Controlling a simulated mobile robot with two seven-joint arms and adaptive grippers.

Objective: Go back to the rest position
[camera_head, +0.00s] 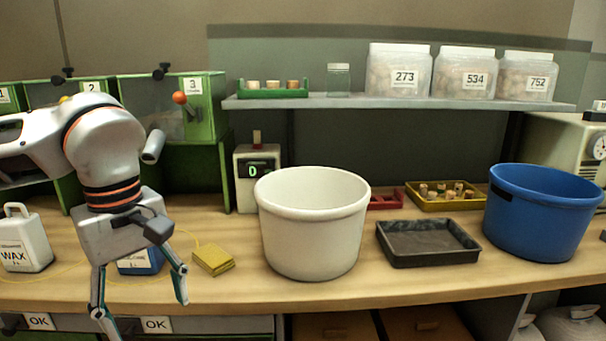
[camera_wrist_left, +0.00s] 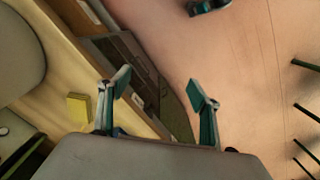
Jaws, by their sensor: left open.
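My left gripper (camera_head: 139,298) hangs over the front edge of the bench at the left of the head view, fingers pointing down. Its two teal-edged fingers are spread apart with nothing between them. In the left wrist view the open fingers (camera_wrist_left: 160,92) show against the pinkish floor and the drawer fronts. My left arm (camera_head: 105,150) comes in from the left, bent above the bench. My right gripper is in neither view.
The wooden bench (camera_head: 400,284) holds a wax jug (camera_head: 24,240), a yellow block (camera_head: 213,259), a white tub (camera_head: 310,235), a black tray (camera_head: 428,256), a yellow tray of corks (camera_head: 466,205) and a blue tub (camera_head: 540,220). Green machines (camera_head: 207,115) stand behind my left arm.

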